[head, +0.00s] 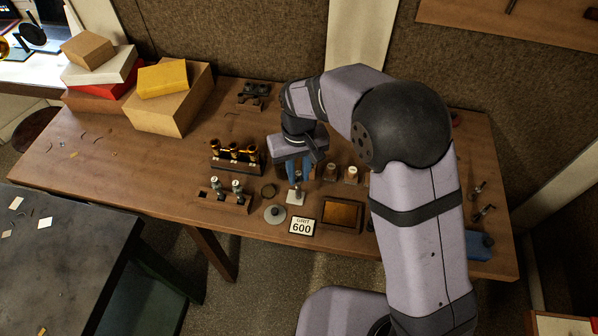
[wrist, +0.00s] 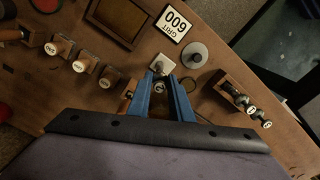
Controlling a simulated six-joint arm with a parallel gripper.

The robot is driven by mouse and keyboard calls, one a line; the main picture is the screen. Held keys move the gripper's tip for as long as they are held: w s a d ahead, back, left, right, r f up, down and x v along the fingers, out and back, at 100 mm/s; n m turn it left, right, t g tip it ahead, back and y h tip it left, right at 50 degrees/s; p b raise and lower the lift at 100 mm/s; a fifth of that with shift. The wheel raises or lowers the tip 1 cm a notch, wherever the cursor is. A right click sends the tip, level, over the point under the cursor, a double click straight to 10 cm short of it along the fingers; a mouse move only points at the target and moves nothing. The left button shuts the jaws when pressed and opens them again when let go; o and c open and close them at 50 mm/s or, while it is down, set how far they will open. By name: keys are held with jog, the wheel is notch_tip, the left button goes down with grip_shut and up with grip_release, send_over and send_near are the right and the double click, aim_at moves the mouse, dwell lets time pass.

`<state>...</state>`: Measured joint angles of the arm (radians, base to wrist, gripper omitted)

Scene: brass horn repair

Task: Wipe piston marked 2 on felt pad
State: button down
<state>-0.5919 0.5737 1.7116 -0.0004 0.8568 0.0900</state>
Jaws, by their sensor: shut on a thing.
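My gripper (head: 298,176) has its blue fingers shut on a piston, pointing down at the bench. In the wrist view a cap marked 2 on the piston (wrist: 158,87) shows between the fingers. The piston's lower end is at the small pale square pad (head: 295,197), which looks like the felt pad; it also shows just past the fingertips in the wrist view (wrist: 163,63). I cannot tell whether the piston touches the pad. Two other pistons (head: 237,186) stand in a wooden rack (head: 222,203) to the left. Much of the held piston is hidden by the fingers.
A grey disc (head: 275,214), a GRIT 600 card (head: 302,227) and a brown tray (head: 342,214) lie close to the pad. Brass casings (head: 235,152) stand behind the rack. White-capped containers (head: 351,173) stand to the right.

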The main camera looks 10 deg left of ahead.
jog(key=shift+a, duration=0.9)
jog(key=shift+d, duration=0.1)
